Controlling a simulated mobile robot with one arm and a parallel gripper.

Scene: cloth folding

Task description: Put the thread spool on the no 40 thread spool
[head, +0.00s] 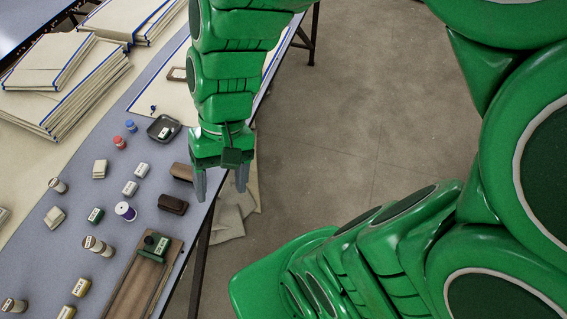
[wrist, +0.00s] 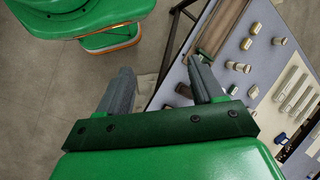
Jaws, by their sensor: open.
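Several thread spools stand on the grey-blue table in the head view. A purple spool with a white top (head: 125,211) is near the table's middle. A red spool (head: 119,142) and a blue spool (head: 130,125) stand farther back. Cream labelled spools (head: 57,185) are at the left, and a larger labelled one (head: 97,246) lies nearer the front. The labels are too small for me to tell which is no 40. My gripper (head: 221,187) is open and empty, by the table's right edge, apart from the spools. Its two fingers also show in the wrist view (wrist: 160,66).
Stacks of cream cloth with blue edges (head: 68,75) fill the back left. A small dark tray (head: 163,128), brown blocks (head: 173,204) and small labelled blocks (head: 130,188) lie on the table. A long wooden board with a green piece (head: 140,285) is at the front. Floor lies beyond the right edge.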

